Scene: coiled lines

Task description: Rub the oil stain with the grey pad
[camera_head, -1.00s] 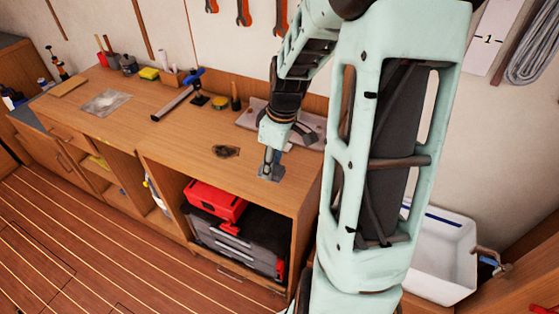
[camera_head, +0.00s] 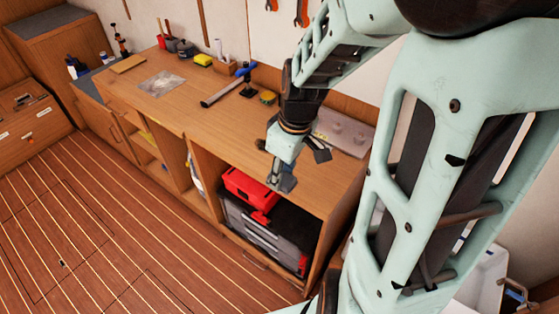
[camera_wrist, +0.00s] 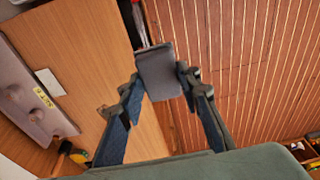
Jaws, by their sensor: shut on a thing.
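My gripper (camera_head: 281,168) is shut on the grey pad (camera_head: 284,184), near the front edge of the wooden worktop (camera_head: 190,112). In the wrist view, the pad (camera_wrist: 158,65) sits between the two fingertips of my gripper (camera_wrist: 160,80). There it overlaps the worktop's edge, with the floor beyond. I cannot tell how high it is above the worktop. The oil stain is not visible now; my gripper and wrist cover the part of the worktop where it showed earlier.
A grey plate with knobs (camera_head: 343,132) lies at the worktop's right end. A hammer (camera_head: 228,84) and a tape measure (camera_head: 267,97) lie behind my gripper. A red toolbox (camera_head: 250,187) sits on the shelf below.

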